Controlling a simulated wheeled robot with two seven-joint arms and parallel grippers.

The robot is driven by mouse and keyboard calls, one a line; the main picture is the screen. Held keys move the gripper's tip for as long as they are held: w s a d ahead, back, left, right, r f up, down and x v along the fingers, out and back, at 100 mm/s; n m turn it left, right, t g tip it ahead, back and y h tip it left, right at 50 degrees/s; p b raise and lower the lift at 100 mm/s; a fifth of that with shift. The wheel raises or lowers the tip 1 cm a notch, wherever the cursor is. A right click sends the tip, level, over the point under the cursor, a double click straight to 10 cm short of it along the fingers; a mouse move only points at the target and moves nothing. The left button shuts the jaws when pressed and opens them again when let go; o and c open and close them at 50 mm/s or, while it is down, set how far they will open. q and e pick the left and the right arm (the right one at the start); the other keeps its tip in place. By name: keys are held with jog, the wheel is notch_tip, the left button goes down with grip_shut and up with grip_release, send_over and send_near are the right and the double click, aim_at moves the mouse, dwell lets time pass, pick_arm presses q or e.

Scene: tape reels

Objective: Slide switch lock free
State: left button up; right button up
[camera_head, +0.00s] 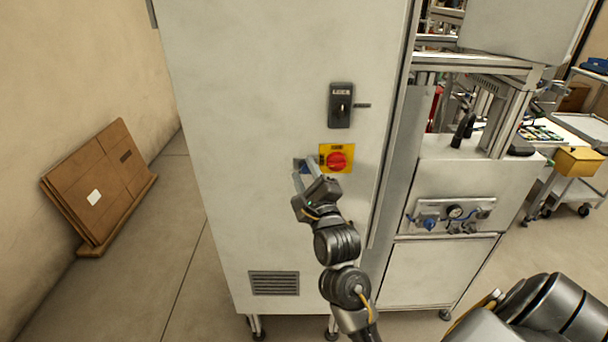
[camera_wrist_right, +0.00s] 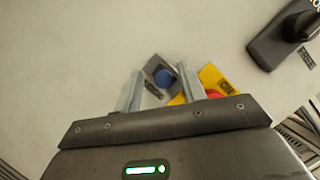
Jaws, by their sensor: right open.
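A small grey plate with a round blue piece (camera_wrist_right: 165,77) is on the cabinet front, left of the yellow plate; in the head view it is mostly hidden behind my right fingers. The yellow plate with a red rotary switch (camera_head: 337,161) is right beside it, and its edge shows in the wrist view. A dark lock handle (camera_head: 341,105) marked LOCK is above, with a small bar sticking out to its right. My right gripper (camera_head: 304,173) is open, its fingers on either side of the blue piece; I cannot tell whether they touch. My left gripper is out of view.
The tall white cabinet (camera_head: 240,130) has a vent (camera_head: 274,283) low down. A machine with a gauge panel (camera_head: 450,214) stands to the right. Flat cardboard (camera_head: 98,185) leans on the left wall. The floor between is clear.

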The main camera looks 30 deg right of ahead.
jog(key=shift+s+f+b, duration=0.3)
jog(key=shift+s+b, duration=0.05)
jog(key=shift+s, duration=0.15)
jog(key=b+v, duration=0.1)
jog(key=v, duration=0.8)
jog(key=shift+s+a, duration=0.25)
jog(key=shift+s, duration=0.1)
jog(key=shift+r, duration=0.1)
